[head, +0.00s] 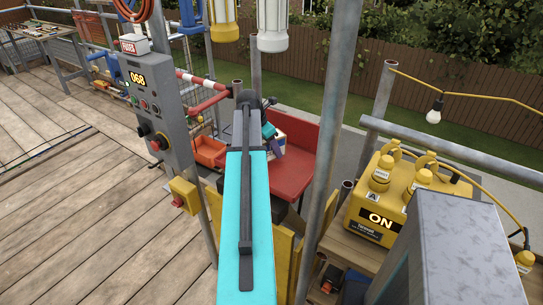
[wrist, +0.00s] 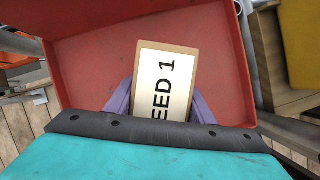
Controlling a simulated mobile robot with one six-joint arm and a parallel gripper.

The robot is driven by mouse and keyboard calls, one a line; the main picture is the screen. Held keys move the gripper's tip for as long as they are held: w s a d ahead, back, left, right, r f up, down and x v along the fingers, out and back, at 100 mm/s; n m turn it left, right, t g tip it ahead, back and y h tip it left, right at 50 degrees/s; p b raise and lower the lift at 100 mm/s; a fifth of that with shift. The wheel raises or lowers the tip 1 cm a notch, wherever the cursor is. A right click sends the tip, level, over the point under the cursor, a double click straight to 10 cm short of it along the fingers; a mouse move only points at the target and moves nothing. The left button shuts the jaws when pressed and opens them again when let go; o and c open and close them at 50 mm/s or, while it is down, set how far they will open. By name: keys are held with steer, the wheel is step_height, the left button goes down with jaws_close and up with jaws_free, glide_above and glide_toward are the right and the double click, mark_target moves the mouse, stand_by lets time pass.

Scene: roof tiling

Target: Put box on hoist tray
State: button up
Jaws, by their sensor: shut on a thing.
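The hoist tray (wrist: 88,72) is red with raised sides and fills much of the wrist view. It also shows in the head view (head: 299,168), beyond my teal arm. A box (wrist: 163,80) with a tan edge and a white label reading "EED 1" is between the purple fingers of my gripper (wrist: 160,103). My gripper is shut on the box, which lies over the tray floor in the wrist view. I cannot tell whether the box touches the floor. In the head view my arm partly hides the gripper (head: 275,148) and the box.
A grey control panel (head: 157,110) reading "068" stands left of my arm. A scaffold pole (head: 328,150) rises on the right, close to the tray. A yellow power unit (head: 385,208) marked "ON" stands farther right. An orange bin (head: 209,152) sits left of the tray.

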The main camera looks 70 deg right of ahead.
mark_target(272, 154)
steer(key=shift+f+p, duration=0.6)
steer(key=shift+f, duration=1.15)
steer(key=o, duration=1.6)
steer(key=shift+f, duration=0.15)
steer(key=shift+a+r, duration=0.1)
steer(key=shift+r, duration=0.15)
steer(key=b+v, duration=0.2)
steer(key=v, duration=0.9)
steer(key=shift+w, duration=0.1)
steer(key=shift+a+r, duration=0.1)
steer(key=shift+r, duration=0.25)
